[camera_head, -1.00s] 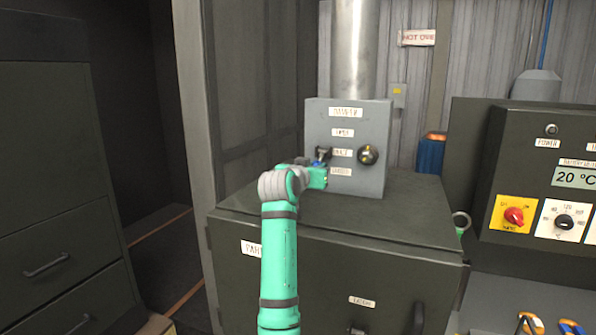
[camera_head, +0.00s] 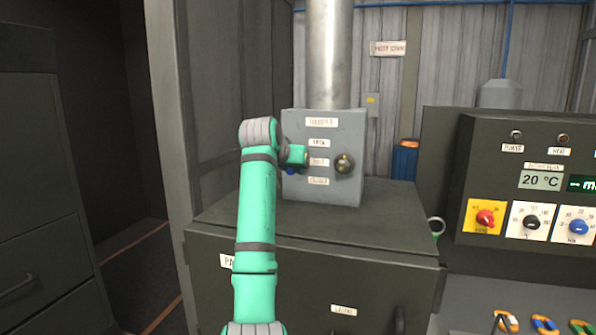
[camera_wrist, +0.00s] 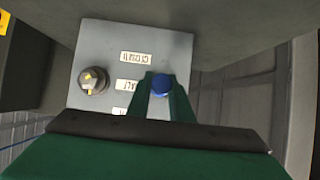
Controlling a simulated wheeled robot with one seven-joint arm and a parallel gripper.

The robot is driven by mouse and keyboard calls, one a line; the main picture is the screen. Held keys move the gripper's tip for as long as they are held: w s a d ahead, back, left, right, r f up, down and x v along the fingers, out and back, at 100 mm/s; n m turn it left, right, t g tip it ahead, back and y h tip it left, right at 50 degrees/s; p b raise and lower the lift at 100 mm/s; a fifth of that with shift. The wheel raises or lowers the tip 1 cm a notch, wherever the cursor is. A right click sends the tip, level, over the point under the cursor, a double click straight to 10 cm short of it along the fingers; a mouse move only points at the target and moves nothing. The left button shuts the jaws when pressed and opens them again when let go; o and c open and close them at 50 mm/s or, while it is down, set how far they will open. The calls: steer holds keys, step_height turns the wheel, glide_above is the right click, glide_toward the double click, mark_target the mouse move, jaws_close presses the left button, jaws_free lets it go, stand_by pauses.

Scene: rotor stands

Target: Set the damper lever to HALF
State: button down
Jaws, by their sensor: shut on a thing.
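The grey damper box (camera_head: 335,192) stands on the dark cabinet, with labels OPEN, HALF and CLOSED from top to bottom. My gripper (camera_head: 296,158) is at the box's left side, about level with the HALF label (camera_head: 319,162). The damper lever's blue knob (camera_head: 291,171) shows just below it. In the wrist view, where the labels appear upside down, the blue knob (camera_wrist: 161,84) sits between my green fingers, level with the HALF label (camera_wrist: 128,85). My gripper is shut on it. The lever's shaft is mostly hidden.
A metal duct (camera_head: 329,50) rises behind the box. A control panel (camera_head: 525,150) with dials stands to the right. The cabinet top (camera_head: 385,210) is clear right of the box.

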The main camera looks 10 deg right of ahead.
stand_by(0.3)
steer(key=c, duration=1.6)
jaws_free()
steer(key=v, duration=1)
steer(key=shift+s+a+r, duration=0.15)
steer(key=shift+s+a, duration=0.05)
steer(key=shift+s, duration=0.1)
steer(key=shift+w, duration=0.1)
